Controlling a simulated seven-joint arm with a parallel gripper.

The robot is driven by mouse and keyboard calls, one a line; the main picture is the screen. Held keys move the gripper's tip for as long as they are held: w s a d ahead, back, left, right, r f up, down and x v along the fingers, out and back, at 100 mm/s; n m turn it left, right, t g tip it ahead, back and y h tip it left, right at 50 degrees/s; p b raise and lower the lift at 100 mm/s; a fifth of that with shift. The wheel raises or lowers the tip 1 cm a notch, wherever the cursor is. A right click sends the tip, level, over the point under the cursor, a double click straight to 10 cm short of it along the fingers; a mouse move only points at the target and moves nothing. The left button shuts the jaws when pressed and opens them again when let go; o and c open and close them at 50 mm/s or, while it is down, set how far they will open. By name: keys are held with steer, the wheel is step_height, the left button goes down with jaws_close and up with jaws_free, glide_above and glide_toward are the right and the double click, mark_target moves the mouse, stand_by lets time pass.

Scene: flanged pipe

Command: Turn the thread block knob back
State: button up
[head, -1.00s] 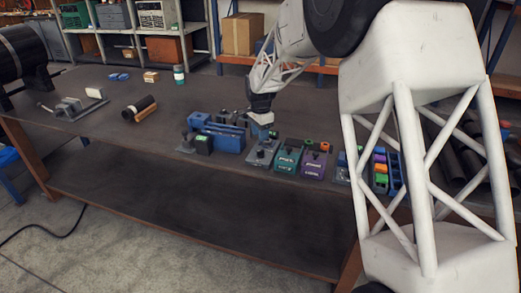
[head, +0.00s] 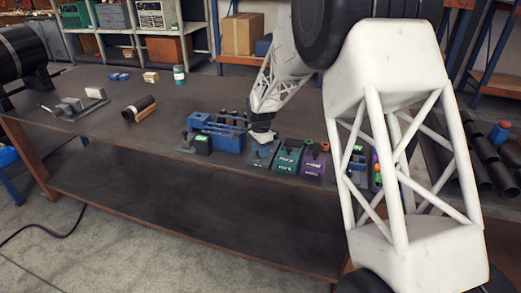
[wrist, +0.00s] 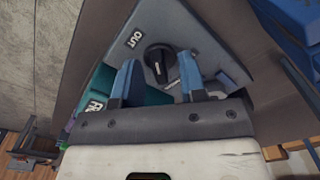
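The thread block (wrist: 200,45) is a grey plate with an "OUT" label, seen up close in the wrist view. Its round black knob (wrist: 160,62) has a light pointer mark. In the head view the grey block (head: 262,157) sits near the table's front edge, partly hidden under my gripper (head: 262,137). In the wrist view my gripper (wrist: 157,62) has its two blue fingers apart, one on each side of the knob as seen here. A narrow gap shows around the knob. I cannot tell whether the fingertips are down at knob height.
A teal block (head: 288,158) and a purple block (head: 314,163) stand just right of it. A blue fixture (head: 222,135) stands close on the left. A dark pipe piece (head: 140,107) lies farther left on the table (head: 90,150). The table's middle left is clear.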

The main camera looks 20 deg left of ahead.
jaws_close()
steer(key=shift+n, duration=0.4)
steer(key=n, duration=0.7)
stand_by(0.4)
stand_by(0.4)
jaws_free()
